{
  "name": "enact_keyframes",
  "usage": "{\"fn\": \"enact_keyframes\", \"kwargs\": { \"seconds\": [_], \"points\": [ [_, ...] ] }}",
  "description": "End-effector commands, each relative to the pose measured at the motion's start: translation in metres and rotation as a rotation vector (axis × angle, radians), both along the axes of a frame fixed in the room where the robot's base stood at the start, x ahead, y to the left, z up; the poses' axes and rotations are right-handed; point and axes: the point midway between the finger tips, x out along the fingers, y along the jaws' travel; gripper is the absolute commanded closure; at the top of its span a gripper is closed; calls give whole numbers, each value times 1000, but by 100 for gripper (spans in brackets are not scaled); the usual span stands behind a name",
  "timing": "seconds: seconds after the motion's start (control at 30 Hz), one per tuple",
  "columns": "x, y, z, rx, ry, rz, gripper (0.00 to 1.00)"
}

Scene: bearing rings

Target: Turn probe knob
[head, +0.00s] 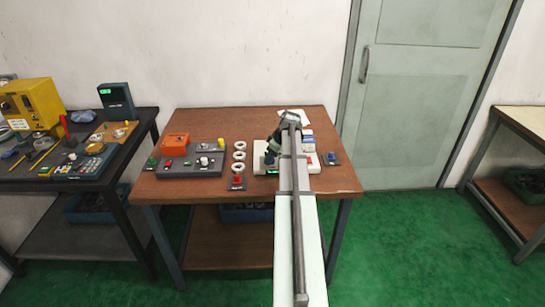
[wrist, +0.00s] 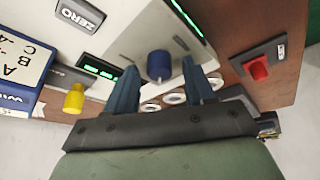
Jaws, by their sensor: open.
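My gripper (wrist: 160,68) is open and empty, with its two dark blue fingers apart. In the wrist view a dark blue knob (wrist: 158,65) on a light grey panel appears between the fingertips. I cannot tell whether the fingers reach down around it; no contact is visible. A yellow knob (wrist: 74,98) stands to the left, outside the fingers. No label shows which knob is the probe knob. In the head view my gripper (head: 271,152) is over the white device (head: 260,157) on the wooden table, and my arm hides much of that device.
White bearing rings (head: 239,156) lie left of the device. A red button (wrist: 257,67) and a ZERO key (wrist: 80,14) flank the knobs. A blue-and-white box (wrist: 18,65) stands close by. A grey control panel (head: 190,166) and orange box (head: 175,142) occupy the table's left.

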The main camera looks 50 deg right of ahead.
Motion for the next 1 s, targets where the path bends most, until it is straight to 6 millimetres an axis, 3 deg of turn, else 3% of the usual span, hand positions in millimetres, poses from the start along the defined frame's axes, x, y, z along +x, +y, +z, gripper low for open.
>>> {"fn": "enact_keyframes", "kwargs": {
  "seconds": [0.17,0.7,1.0],
  "points": [
    [0,0,0,0,0,0,47],
    [0,0,0,-1,0,0,98],
    [0,0,1,-1,0,-29,100]
  ]
}}
